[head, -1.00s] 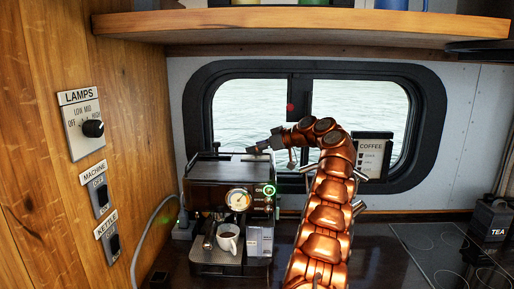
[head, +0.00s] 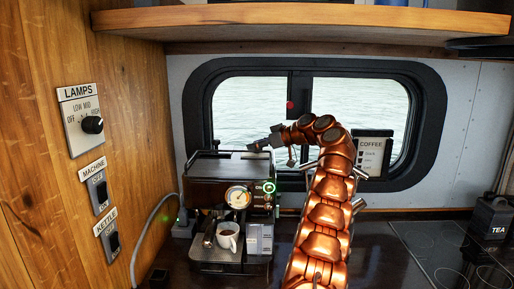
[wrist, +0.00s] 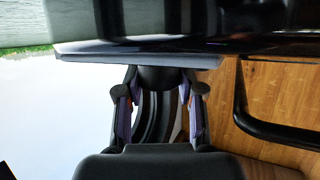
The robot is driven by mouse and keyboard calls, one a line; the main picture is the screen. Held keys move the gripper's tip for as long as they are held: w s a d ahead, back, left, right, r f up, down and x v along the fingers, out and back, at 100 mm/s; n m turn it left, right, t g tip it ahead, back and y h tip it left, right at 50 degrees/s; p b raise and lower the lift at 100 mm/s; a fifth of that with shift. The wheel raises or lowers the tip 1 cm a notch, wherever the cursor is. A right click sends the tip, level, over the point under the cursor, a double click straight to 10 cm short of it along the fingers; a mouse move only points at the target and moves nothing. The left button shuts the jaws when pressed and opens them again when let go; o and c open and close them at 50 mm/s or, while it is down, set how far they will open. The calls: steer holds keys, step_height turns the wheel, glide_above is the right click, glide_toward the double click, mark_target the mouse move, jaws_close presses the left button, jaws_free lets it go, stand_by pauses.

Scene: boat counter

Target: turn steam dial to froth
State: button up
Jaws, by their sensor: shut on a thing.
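The espresso machine (head: 211,196) stands on the dark counter, with a round gauge (head: 237,197) and a green-lit ring (head: 269,187) on its front. My gripper (head: 257,146) is at the upper right of the machine, small and partly dark in the head view. In the wrist view my gripper (wrist: 160,88) has its two fingers on either side of a black rounded thing, which appears to be the steam dial (wrist: 158,77). The dial's marks and its pointer cannot be read in either view.
A lamps panel (head: 82,121), a machine switch (head: 99,191) and a kettle switch (head: 110,240) are on the wooden wall at left. A wooden shelf (head: 300,22) hangs above.

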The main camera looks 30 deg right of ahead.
steer(key=shift+f+m+t+h+b, duration=0.15)
steer(key=shift+m+h+b, duration=0.3)
steer(key=shift+b, duration=1)
steer(key=shift+f+m+t+h+b, duration=0.1)
steer(key=shift+m+t+h+b, duration=0.25)
steer(key=shift+b, duration=1.05)
steer(key=shift+r+m+h+b, duration=0.25)
steer(key=shift+m+h+b, duration=0.35)
steer(key=shift+h+b, duration=0.1)
steer(key=o, duration=1.2)
steer(key=shift+c, duration=0.2)
steer(key=v, duration=1.2)
